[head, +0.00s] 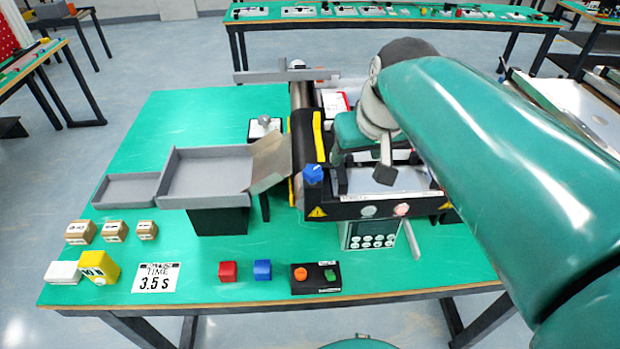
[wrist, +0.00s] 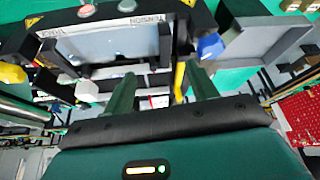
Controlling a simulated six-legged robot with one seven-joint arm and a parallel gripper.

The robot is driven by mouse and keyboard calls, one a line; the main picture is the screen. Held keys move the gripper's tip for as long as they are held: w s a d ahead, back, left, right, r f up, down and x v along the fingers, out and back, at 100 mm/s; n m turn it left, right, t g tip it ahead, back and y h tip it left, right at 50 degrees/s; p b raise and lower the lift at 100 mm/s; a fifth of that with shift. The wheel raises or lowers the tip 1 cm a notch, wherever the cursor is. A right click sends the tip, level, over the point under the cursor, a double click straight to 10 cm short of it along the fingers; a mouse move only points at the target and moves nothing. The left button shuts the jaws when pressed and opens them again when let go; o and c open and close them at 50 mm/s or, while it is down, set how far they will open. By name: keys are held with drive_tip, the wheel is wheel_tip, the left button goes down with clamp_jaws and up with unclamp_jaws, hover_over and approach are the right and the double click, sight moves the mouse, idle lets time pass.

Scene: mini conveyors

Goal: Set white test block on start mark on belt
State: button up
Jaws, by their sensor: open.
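A white block (head: 63,272) lies on the green table (head: 120,205) at its front left, beside a yellow block (head: 98,267). My gripper (head: 381,165) is over the mini conveyor (head: 375,205) on the right of the table, far from the white block. In the wrist view its two green fingers (wrist: 160,88) are apart with nothing held between them. The conveyor frame also shows there (wrist: 180,35), with a pale surface inside it. My arm hides part of the conveyor. I cannot make out the start mark.
A grey tray (head: 210,178) on a black stand is left of the conveyor. A blue knob (head: 313,173) sits at the conveyor's near corner. Red (head: 228,271) and blue (head: 262,270) blocks, a time card (head: 157,278) and a button box (head: 315,278) line the front edge.

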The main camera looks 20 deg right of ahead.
drive_tip(key=s+a+f+n, duration=0.1)
drive_tip(key=s+a+f, duration=0.5)
drive_tip(key=s+a, duration=0.1)
drive_tip(key=shift+a, duration=0.8)
idle(0.3)
